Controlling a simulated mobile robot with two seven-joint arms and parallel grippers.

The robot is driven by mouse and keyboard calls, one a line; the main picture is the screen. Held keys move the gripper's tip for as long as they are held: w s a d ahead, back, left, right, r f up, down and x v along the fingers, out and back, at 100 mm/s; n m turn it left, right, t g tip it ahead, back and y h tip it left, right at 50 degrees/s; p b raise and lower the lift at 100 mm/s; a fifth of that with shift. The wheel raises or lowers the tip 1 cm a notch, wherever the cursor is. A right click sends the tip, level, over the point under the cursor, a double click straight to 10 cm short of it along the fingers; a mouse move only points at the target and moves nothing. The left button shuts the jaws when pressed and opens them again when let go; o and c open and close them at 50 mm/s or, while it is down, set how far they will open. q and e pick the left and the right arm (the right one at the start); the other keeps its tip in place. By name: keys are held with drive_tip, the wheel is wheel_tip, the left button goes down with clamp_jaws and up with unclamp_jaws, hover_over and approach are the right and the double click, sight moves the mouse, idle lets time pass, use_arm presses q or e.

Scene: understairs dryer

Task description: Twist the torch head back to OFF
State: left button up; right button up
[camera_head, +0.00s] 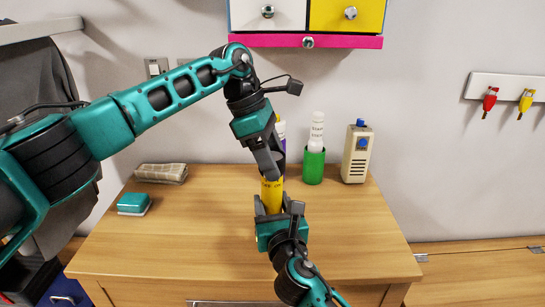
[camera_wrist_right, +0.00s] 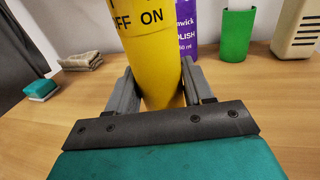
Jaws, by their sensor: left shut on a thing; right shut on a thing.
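The yellow torch (camera_head: 272,193) stands upright above the wooden cabinet top. My right gripper (camera_head: 271,210) is shut on its lower body from the front. In the right wrist view the torch (camera_wrist_right: 158,60) sits between both fingers, with the black letters "FF" and "ON" near its upper part. A dark mark shows at the upper frame edge, but the torch head is cut off there, so I cannot tell its setting. My left gripper (camera_head: 270,166) comes down from above and is shut on the torch's upper end, mostly hiding it.
Behind the torch stand a purple polish bottle (camera_wrist_right: 186,28), a green holder (camera_head: 313,168) with a white tube (camera_head: 317,130), and a cream device (camera_head: 357,155). A folded cloth (camera_head: 162,173) and teal sponge (camera_head: 134,204) lie left. The cabinet top's right front (camera_head: 350,230) is clear.

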idle(0.4)
use_arm(q)
drive_tip(key=o, duration=1)
drive_tip(key=shift+r, duration=0.15)
drive_tip(key=v, duration=1.1)
drive_tip(key=shift+w+a+r, duration=0.1)
drive_tip(key=shift+a+r, duration=0.1)
drive_tip(key=shift+r, duration=0.15)
use_arm(e)
drive_tip(key=o, duration=1.3)
